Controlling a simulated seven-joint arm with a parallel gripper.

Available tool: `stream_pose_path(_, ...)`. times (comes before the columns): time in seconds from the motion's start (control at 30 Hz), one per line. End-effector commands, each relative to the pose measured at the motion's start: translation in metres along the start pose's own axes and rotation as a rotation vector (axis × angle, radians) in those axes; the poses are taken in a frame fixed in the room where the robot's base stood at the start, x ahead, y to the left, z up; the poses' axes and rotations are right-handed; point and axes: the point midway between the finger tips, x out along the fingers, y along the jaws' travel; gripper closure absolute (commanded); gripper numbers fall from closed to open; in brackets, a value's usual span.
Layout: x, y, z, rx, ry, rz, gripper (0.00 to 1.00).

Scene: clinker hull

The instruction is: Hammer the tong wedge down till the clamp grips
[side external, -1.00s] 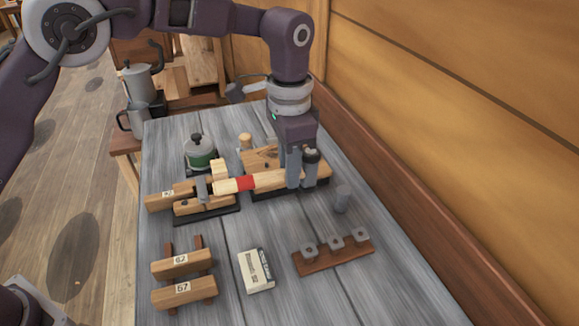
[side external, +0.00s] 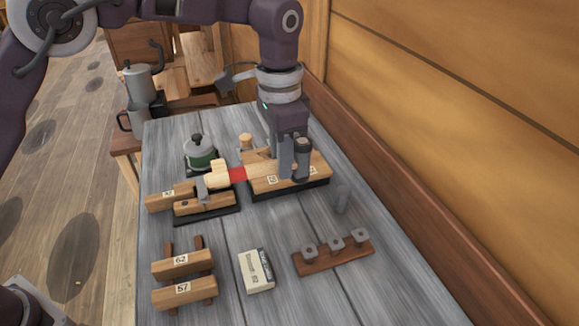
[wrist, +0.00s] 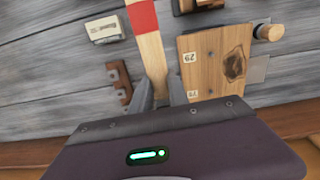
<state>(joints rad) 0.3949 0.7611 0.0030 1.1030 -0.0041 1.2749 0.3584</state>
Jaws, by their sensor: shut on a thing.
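My gripper (side external: 289,178) is shut on the pale wooden handle of a hammer (side external: 262,171), which has a red band. A pale wooden block (side external: 217,167), possibly the wedge, stands beside the head. The handle and hammer head partly hide this area, so contact and wedge depth cannot be told. The wrist view shows the handle (wrist: 151,52) between my fingers (wrist: 160,94); the head is out of frame.
A numbered wooden board (side external: 315,172) lies under my gripper. A green-banded pot (side external: 200,155) stands behind the clamp. In front are numbered wooden pieces (side external: 183,262), a small box (side external: 256,272) and a peg rack (side external: 335,258).

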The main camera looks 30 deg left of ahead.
Motion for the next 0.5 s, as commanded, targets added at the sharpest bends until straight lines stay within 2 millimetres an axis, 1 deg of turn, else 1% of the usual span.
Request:
stream_pose_path(0.03,-0.014,-0.011,0.008,-0.030,0.010,-0.003,1.00)
stream_pose_path(0.17,-0.053,-0.042,0.041,-0.125,0.020,-0.005,1.00)
stream_pose_path(0.2,-0.066,-0.052,0.053,-0.158,0.025,-0.006,1.00)
stream_pose_path(0.27,-0.084,-0.064,0.072,-0.206,0.029,-0.007,1.00)
stream_pose_path(0.3,-0.095,-0.070,0.085,-0.237,0.032,-0.008,1.00)
stream_pose_path(0.4,-0.117,-0.081,0.113,-0.301,0.037,-0.008,1.00)
stream_pose_path(0.5,-0.130,-0.087,0.130,-0.341,0.041,-0.010,1.00)
